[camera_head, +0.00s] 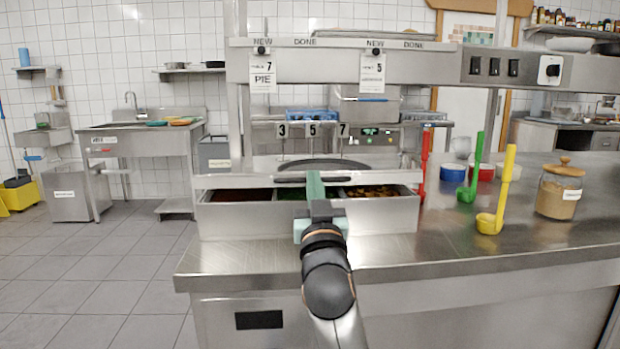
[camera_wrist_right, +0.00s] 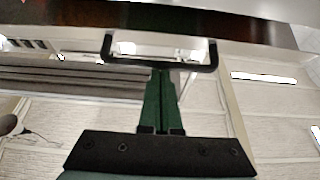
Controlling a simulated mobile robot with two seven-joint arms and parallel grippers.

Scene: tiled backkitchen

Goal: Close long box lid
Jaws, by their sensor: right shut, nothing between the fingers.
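The long metal box (camera_head: 255,222) sits on the steel counter, its open front showing red, green and yellowish-brown contents in compartments. Its lid (camera_head: 235,182) is raised above the front rim, leaving a gap. The lid's black handle (camera_head: 350,179) runs along the lid's front edge and also shows in the right wrist view (camera_wrist_right: 208,56). My right gripper (camera_head: 315,177) is shut and empty, in front of the handle's middle. In the wrist view its green fingers (camera_wrist_right: 161,74) point at the handle; contact cannot be told. My left gripper is not in view.
To the right stand red (camera_head: 424,165), green (camera_head: 473,170) and yellow (camera_head: 499,195) ladles and a glass jar (camera_head: 557,190) with a wooden lid. An overhead steel shelf (camera_head: 400,62) with order tickets spans above the box. The counter front (camera_head: 420,250) is clear.

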